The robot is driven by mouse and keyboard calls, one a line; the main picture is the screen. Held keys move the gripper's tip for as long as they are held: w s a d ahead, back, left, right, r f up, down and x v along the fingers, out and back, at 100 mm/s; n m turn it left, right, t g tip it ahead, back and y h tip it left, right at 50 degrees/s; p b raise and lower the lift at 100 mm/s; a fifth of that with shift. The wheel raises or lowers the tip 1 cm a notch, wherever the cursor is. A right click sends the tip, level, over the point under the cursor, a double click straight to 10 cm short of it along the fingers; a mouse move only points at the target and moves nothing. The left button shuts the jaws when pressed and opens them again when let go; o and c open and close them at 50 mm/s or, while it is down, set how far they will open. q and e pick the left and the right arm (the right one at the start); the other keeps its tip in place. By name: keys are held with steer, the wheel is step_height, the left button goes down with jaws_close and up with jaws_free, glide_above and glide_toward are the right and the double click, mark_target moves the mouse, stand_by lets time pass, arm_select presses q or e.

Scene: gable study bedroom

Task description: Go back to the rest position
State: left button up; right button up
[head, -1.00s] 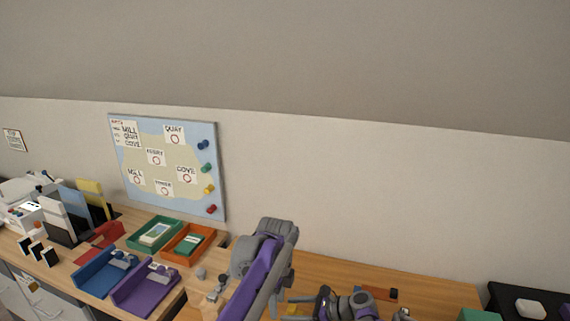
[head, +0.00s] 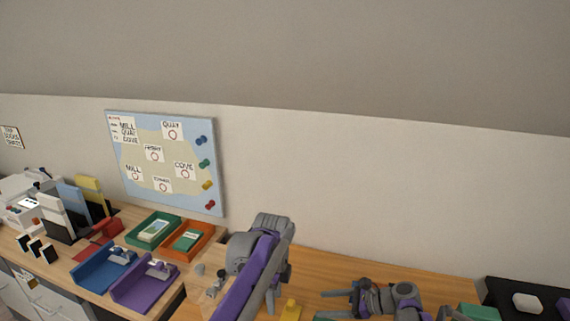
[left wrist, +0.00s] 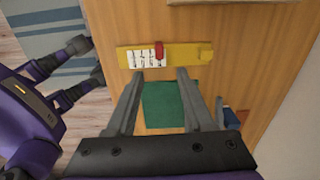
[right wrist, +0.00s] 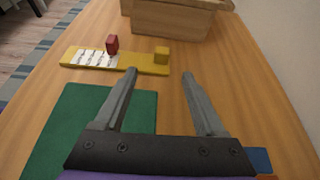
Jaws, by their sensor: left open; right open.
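My left gripper (left wrist: 160,71) is open and empty above the desk in the left wrist view, with a green mat (left wrist: 170,105) below its fingers. My left arm rises at the lower middle of the head view; I cannot make out its gripper there. My right gripper (right wrist: 159,71) is open and empty in the right wrist view, over bare wood beside the green mat (right wrist: 95,115). It seems to be the gripper (head: 342,298) at the lower right of the head view, fingers pointing left.
A yellow strip (right wrist: 145,66) with a white label and an upright red block (right wrist: 112,44) lies beyond the fingers. A wooden box (right wrist: 170,20) stands farther off. Coloured trays (head: 150,292) stand left on the desk. A map board (head: 165,195) leans on the wall.

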arm_select(q)
steer(key=s+a+r+n+t+p, duration=0.25)
steer(key=s+a+r+n, duration=0.25)
steer(key=s+a+n, duration=0.55)
arm_select(e)
steer(key=s+a+r+n+h, duration=0.1)
steer(key=s+r+n+h, duration=0.65)
steer(key=s, duration=0.65)
arm_select(q)
steer(key=s+a+f+n+t+p, duration=0.1)
steer(key=s+a+f+n, duration=0.1)
steer(key=s+n, duration=0.3)
steer(key=s+a+f+n+t+p, duration=0.1)
steer(key=s+n, duration=0.4)
steer(key=s, duration=0.7)
step_height(320, 180, down, 2)
steer(key=shift+a+f+n+t+p, duration=0.1)
steer(key=shift+a+n+t+p, duration=0.3)
steer(key=shift+a, duration=0.35)
arm_select(e)
steer(key=s+d+r+n+h, duration=0.1)
steer(key=s+d+n+h, duration=0.1)
steer(key=s+n, duration=0.5)
steer(key=s+d+r+n+t+h, duration=0.1)
steer(key=s+d+n+h, duration=0.2)
steer(key=s+n, duration=0.3)
steer(key=s+d, duration=0.1)
steer(key=s, duration=0.4)
steer(key=shift+s+n, duration=0.35)
steer(key=shift+s, duration=0.05)
